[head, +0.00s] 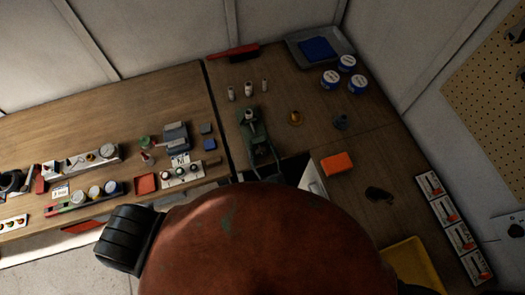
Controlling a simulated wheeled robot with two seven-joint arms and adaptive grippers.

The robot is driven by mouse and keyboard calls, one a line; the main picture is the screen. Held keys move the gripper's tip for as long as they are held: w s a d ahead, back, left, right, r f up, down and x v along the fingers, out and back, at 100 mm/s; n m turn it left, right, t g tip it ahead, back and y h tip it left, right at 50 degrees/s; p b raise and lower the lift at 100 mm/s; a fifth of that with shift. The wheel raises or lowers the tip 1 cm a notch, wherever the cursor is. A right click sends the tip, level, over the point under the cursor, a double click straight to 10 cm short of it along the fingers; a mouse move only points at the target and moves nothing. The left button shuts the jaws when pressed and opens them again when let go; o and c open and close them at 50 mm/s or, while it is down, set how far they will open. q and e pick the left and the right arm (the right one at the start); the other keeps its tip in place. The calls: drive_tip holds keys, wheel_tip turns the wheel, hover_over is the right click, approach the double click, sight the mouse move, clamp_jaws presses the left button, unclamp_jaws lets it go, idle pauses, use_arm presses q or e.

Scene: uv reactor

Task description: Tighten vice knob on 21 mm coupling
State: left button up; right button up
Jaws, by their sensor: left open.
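A dark green vice (257,143) stands on the wooden bench near the centre of the head view. A small pale cylindrical part, which looks like a coupling (250,116), sits at its far end. The vice's near end runs down towards a large red-brown rounded shape that covers the lower middle; I cannot make out the knob. A black ribbed part (127,239) at the lower left seems to belong to my left gripper, which is open and well apart from the vice, left of and nearer than it. Its fingertips do not show clearly. My right gripper is not in view.
Several pale fittings (248,89) stand behind the vice. The left bench (90,105) holds instruments.

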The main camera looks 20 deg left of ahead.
use_arm(q)
drive_tip(key=shift+c, duration=0.6)
drive_tip(key=c, duration=1.1)
drive_tip(key=shift+o, duration=0.2)
drive_tip(key=shift+f+m+b, duration=0.2)
drive_tip(key=shift+m+b, duration=0.3)
drive_tip(key=shift+b, duration=0.55)
drive_tip(key=shift+r+m+b, duration=0.15)
drive_tip(key=shift+m+b, duration=0.35)
drive_tip(key=shift+b, duration=0.1)
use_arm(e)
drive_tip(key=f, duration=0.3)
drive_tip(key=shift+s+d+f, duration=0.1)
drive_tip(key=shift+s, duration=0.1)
use_arm(q)
drive_tip(key=shift+r, duration=0.1)
drive_tip(key=o, duration=1.2)
